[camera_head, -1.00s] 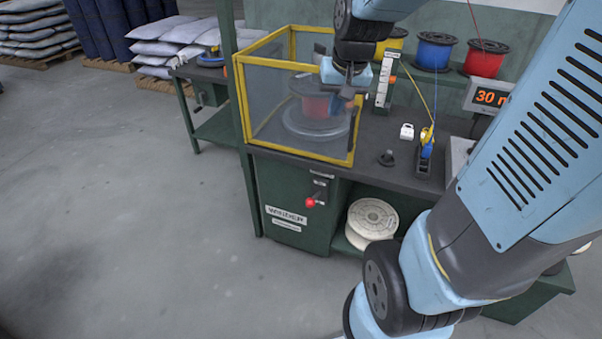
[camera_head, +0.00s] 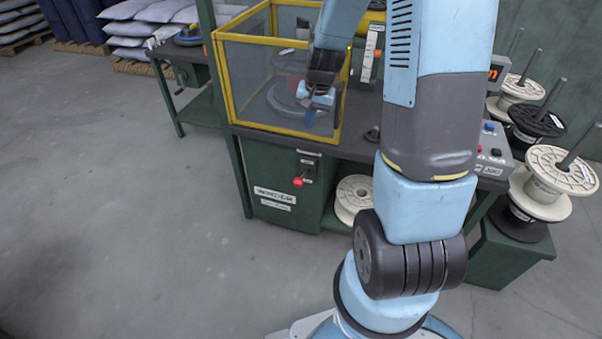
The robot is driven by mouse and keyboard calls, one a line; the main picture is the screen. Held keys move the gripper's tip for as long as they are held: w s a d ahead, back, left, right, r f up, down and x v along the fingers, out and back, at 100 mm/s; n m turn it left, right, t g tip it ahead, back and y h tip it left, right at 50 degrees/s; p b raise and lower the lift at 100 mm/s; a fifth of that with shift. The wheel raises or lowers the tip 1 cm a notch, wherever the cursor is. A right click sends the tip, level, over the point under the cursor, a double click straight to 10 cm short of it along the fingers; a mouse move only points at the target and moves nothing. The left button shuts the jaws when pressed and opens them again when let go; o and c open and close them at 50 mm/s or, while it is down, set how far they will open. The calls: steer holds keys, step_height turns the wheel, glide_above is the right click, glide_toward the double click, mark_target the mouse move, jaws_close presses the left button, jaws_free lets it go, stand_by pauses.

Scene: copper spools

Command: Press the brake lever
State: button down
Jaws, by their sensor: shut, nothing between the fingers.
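A lever with a red knob (camera_head: 298,182) sticks out from a dark plate on the front of the green winder cabinet (camera_head: 262,170), above the WINDER label. It is the only lever I can make out there; the writing on its plate is too small to read. My gripper (camera_head: 312,118) is shut and empty. It points down in front of the yellow-framed guard box, above and a little right of the red knob, apart from it. My arm hides part of the bench to the right.
The yellow-framed guard (camera_head: 273,128) encloses a turntable with a reddish spool, partly hidden by my gripper. A white spool (camera_head: 353,194) sits on the shelf below. A control box (camera_head: 492,152) and several spools on posts stand at right. The floor at left is clear.

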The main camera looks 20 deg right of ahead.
steer(key=m+g, duration=0.1)
steer(key=m, duration=0.1)
glide_above(300, 179)
steer(key=s+d, duration=0.1)
steer(key=d, duration=0.2)
step_height(300, 179, down, 12)
steer(key=shift+a+r+y, duration=0.1)
steer(key=shift+y, duration=0.2)
steer(key=f, duration=0.4)
steer(key=a+f, duration=0.1)
steer(key=f, duration=0.4)
steer(key=w+a+f, duration=0.1)
steer(key=f, duration=0.3)
steer(key=shift+a+f, duration=0.2)
steer(key=shift+f, duration=0.15)
steer(key=shift+d, duration=0.15)
steer(key=shift+f, duration=0.1)
